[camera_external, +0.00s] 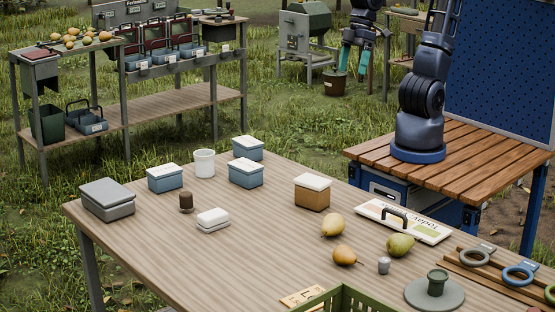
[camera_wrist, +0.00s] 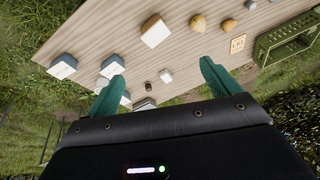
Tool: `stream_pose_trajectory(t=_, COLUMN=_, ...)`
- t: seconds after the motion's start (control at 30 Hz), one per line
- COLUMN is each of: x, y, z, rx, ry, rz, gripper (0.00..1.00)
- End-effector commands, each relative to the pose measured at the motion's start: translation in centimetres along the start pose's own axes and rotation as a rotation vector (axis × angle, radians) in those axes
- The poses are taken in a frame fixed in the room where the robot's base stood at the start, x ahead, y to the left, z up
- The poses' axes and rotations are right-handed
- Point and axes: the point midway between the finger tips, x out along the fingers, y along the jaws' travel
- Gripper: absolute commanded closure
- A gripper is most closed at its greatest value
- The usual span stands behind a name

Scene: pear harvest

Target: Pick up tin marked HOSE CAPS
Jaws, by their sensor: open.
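Several lidded tins stand on the long table, and none of their markings is readable, so I cannot tell which is HOSE CAPS. Three are blue with white lids: one at left (camera_external: 165,180), one in the middle (camera_external: 245,175), one at the back (camera_external: 248,149). A brown tin with a white lid (camera_external: 312,194) stands to the right and also shows in the wrist view (camera_wrist: 155,31). A grey tin (camera_external: 107,203) is at the left end, and a small white one (camera_external: 213,221) near it. My gripper (camera_external: 353,62) is open and empty, its teal fingers (camera_wrist: 160,73) apart, well away from the tins.
A white cup (camera_external: 204,163) and brown spool-like piece (camera_external: 186,202) stand among the tins. Pears (camera_external: 333,225), a sign board with a handle (camera_external: 403,221), a small grey cylinder (camera_external: 384,265) and a green crate (camera_external: 350,300) occupy the right. Bare wood lies front left.

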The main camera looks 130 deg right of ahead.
Motion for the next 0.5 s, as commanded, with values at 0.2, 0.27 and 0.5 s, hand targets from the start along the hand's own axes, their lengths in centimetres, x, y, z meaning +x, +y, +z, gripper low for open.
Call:
stream_pose_trajectory(t=0.2, x=4.0, y=1.5, z=-3.7, rx=0.178, ry=-0.041, rz=0.017, gripper=0.12)
stream_pose_trajectory(t=0.27, x=5.2, y=2.0, z=-4.6, rx=0.229, ry=-0.051, rz=0.026, gripper=0.12)
stream_pose_trajectory(t=0.5, x=9.9, y=4.3, z=-7.9, rx=0.422, ry=-0.072, rz=0.077, gripper=0.12)
